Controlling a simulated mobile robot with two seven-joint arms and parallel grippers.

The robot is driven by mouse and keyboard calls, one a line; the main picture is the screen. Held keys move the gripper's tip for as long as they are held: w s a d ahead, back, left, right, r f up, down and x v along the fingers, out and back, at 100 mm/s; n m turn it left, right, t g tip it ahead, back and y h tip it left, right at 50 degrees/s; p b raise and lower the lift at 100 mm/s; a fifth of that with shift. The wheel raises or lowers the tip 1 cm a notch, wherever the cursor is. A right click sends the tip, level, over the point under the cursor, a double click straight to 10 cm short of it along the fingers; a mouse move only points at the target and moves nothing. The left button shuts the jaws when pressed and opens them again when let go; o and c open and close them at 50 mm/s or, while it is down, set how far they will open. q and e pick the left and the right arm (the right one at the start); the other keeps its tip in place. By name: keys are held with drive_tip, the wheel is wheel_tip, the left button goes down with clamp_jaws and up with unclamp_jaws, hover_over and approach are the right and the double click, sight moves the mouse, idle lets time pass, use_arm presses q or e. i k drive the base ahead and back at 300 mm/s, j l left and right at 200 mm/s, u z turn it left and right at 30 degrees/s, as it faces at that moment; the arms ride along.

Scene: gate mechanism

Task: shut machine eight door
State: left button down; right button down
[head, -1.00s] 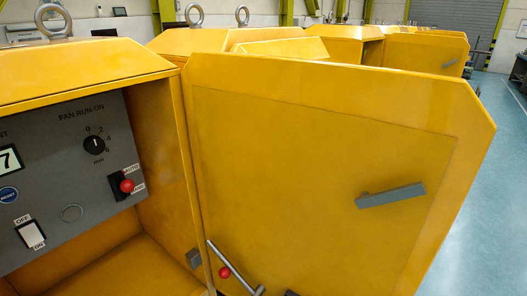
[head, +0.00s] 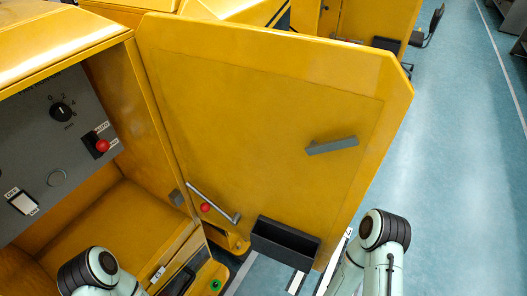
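The yellow machine door (head: 250,110) stands wide open to the right of the cabinet, its inner face towards me. A grey latch bar (head: 332,145) sits on its right part, and a black tray (head: 285,243) is fixed at its bottom. A metal rod (head: 214,203) with a red knob at its side shows near the hinge side. The cabinet (head: 100,215) is open, with its grey control panel (head: 45,150) inside. No machine number is readable. Parts of both my arms show at the bottom edge; neither gripper is in view.
Other yellow machines (head: 345,20) stand behind the door. A black chair (head: 430,35) is at the upper right. The blue floor (head: 455,170) to the right of the door is clear. A green button (head: 215,284) shows low by the cabinet front.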

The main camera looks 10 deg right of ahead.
sight(239, 105)
drive_tip(key=l+u, duration=0.6)
drive_tip(key=l, duration=0.25)
drive_tip(key=l+u, duration=0.35)
drive_tip(key=l, duration=0.15)
drive_tip(key=l+u, duration=0.35)
drive_tip(key=k+l+u, duration=0.2)
drive_tip(key=l, duration=0.15)
drive_tip(key=k+l+u, duration=0.2)
drive_tip(key=l, duration=0.15)
drive_tip(key=i, duration=0.1)
